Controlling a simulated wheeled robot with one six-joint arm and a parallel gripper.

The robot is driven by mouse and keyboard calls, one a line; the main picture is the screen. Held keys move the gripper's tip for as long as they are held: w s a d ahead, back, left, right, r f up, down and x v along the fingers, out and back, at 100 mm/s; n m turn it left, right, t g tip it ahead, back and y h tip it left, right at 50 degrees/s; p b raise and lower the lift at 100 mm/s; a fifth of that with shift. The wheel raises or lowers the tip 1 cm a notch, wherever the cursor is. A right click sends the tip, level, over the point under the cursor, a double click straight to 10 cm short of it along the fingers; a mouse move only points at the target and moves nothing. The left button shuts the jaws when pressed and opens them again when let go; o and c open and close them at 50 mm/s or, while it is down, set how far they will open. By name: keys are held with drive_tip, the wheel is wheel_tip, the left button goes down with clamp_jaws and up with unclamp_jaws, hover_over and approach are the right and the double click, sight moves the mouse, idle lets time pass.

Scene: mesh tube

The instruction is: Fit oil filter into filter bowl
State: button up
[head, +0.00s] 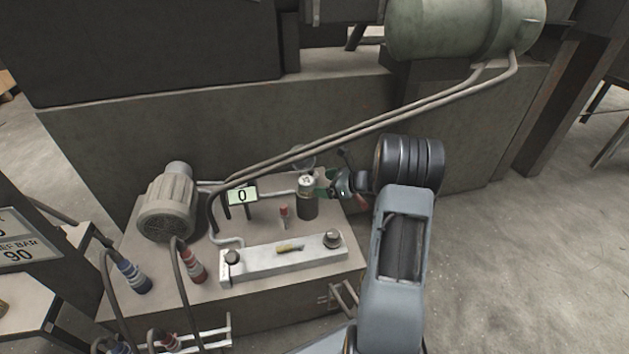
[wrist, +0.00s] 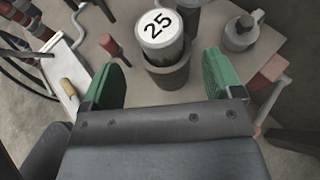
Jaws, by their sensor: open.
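The oil filter (wrist: 158,32), a cylinder with a white top marked "25", stands in the dark grey filter bowl (wrist: 168,78) in the wrist view. Its upper part sticks out above the bowl rim; its lower end is hidden inside. In the head view the filter (head: 306,182) shows as a pale cap above the dark bowl (head: 308,209) on the bench top. My gripper (wrist: 164,65) is open, with one green finger on each side of the bowl and visible gaps between. In the head view my gripper (head: 326,183) is just right of the filter.
A motor (head: 167,208) and a small display reading "0" (head: 242,196) stand to the left. A pale metal block (head: 283,257) with black knobs lies in front. A red-topped post (head: 284,212) is close to the bowl. Pipes run up behind to a green tank (head: 450,28).

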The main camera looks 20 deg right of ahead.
drive_tip(key=p+v, duration=0.1)
drive_tip(key=v, duration=0.4)
drive_tip(key=s+a+r+n+g+h, duration=0.1)
drive_tip(key=s+a+r+n+g, duration=0.25)
drive_tip(key=a+n, duration=0.3)
drive_tip(key=s+a+r+n+g, duration=0.2)
drive_tip(key=s+a+n+g, duration=0.2)
drive_tip(key=a+n, duration=0.3)
drive_tip(key=s+a+r+n+h, duration=0.1)
drive_tip(key=s+a+n+h, duration=0.2)
drive_tip(key=s+n, duration=0.4)
drive_tip(key=s+a+r+n+h, duration=0.2)
drive_tip(key=s+a+n+h, duration=0.1)
drive_tip(key=s+n, duration=0.4)
drive_tip(key=shift+r+h, duration=0.25)
drive_tip(key=shift+h, duration=0.65)
drive_tip(key=shift+n, duration=0.25)
